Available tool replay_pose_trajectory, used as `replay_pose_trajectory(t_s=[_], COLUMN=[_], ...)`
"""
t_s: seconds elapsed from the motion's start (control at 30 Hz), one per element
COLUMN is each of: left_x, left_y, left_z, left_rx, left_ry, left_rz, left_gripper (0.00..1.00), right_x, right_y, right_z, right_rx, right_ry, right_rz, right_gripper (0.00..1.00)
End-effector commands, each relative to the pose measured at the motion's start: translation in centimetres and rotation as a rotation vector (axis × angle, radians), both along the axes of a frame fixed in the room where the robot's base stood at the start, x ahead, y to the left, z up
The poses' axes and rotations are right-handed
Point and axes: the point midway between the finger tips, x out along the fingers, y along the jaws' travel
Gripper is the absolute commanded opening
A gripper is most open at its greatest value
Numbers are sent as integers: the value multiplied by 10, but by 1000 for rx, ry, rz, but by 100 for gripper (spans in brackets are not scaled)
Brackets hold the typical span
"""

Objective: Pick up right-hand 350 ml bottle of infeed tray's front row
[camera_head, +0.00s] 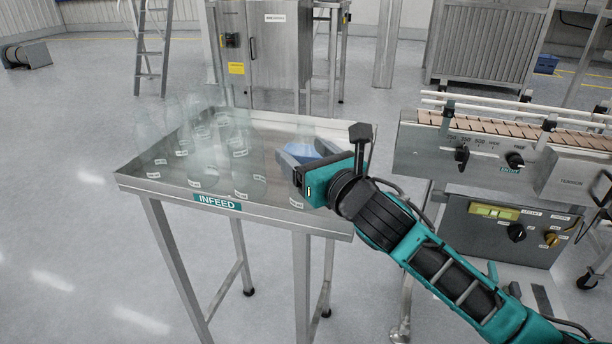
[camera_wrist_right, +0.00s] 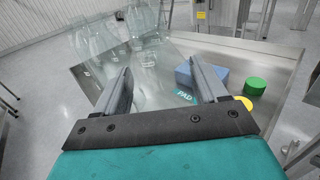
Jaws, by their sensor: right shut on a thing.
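My right gripper (camera_head: 298,150) is over the right part of the infeed tray (camera_head: 132,178). Its two fingers also show in the wrist view (camera_wrist_right: 163,85). They are shut on a clear bottle (camera_wrist_right: 156,78), faint and see-through between them. In the head view a label (camera_head: 296,203) shows low near the tray's front edge, below the gripper; the bottle outline there is too faint to follow. Other clear bottles (camera_head: 240,172) with small white labels stand in rows to the left. Whether the held bottle touches the tray cannot be told. My left gripper is not in view.
A blue block (camera_wrist_right: 207,76), a green round piece (camera_wrist_right: 254,86) and a yellow piece (camera_wrist_right: 243,103) lie right of the bottle in the wrist view. A conveyor (camera_head: 500,130) stands right of the tray. A steel cabinet (camera_head: 275,60) stands behind.

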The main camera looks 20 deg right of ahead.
Motion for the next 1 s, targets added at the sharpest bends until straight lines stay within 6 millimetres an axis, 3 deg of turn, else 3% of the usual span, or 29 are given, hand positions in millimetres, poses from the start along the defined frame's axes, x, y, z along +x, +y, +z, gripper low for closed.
replay_pose_trajectory(t_s=[0.33,0.53,0.67,0.9,1.0], left_x=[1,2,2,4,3], left_y=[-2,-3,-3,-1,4], left_z=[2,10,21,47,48], left_rx=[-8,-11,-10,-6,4], left_ry=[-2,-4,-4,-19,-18], left_rz=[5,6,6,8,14], left_gripper=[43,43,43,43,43], right_x=[0,0,0,0,0], right_y=[0,-1,0,0,0], right_z=[2,19,46,117,144], right_rx=[-1,-2,-3,-3,-3], right_ry=[-1,-4,-7,-9,-8], right_rz=[0,0,1,0,0], right_gripper=[41,41,41,41,41])
